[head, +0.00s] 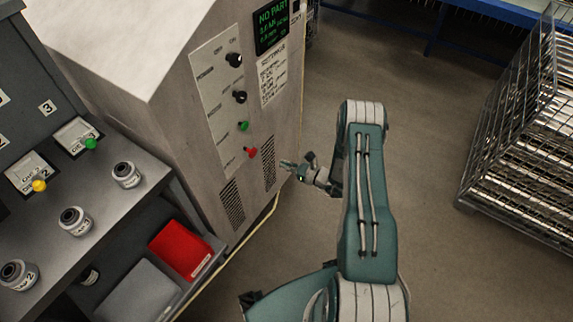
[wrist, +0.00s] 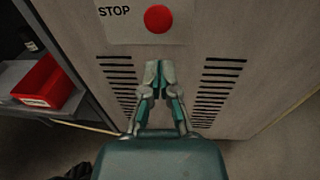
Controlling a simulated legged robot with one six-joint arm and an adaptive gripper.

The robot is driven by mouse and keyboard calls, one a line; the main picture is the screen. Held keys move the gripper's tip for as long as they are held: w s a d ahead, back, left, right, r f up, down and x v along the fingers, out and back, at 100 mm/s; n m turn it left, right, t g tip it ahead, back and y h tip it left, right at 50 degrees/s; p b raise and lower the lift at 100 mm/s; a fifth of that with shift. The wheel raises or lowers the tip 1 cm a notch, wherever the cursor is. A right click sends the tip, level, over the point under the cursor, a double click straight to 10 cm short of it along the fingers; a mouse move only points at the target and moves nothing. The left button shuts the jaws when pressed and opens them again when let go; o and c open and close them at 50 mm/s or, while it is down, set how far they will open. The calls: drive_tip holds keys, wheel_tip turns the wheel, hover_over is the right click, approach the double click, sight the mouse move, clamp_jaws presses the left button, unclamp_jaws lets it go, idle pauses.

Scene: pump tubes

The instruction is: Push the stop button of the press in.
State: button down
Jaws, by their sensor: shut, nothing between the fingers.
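The press (head: 165,85) is a large light-grey cabinet with a control panel on its front. The red stop button (head: 251,152) is the lowest control on that panel and stands out from it. In the wrist view the round red button (wrist: 158,19) sits beside the word STOP. My gripper (head: 283,164) is to the right of the button in the head view. In the wrist view my gripper (wrist: 158,66) is shut and empty, its fingertips below the button in the picture, between the two vent grilles. A gap shows between fingertips and button.
A green button (head: 243,126) and black knobs (head: 239,97) are above the stop button, with a display (head: 271,27) higher up. A bench with a red bin (head: 181,250) stands at left. A wire cage (head: 520,140) stands at right. Open floor lies between.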

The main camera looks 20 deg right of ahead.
sight(255, 153)
drive_tip(key=x, duration=0.9)
drive_tip(key=shift+a, duration=0.1)
drive_tip(key=shift+w+a, duration=0.3)
drive_tip(key=shift+w, duration=0.05)
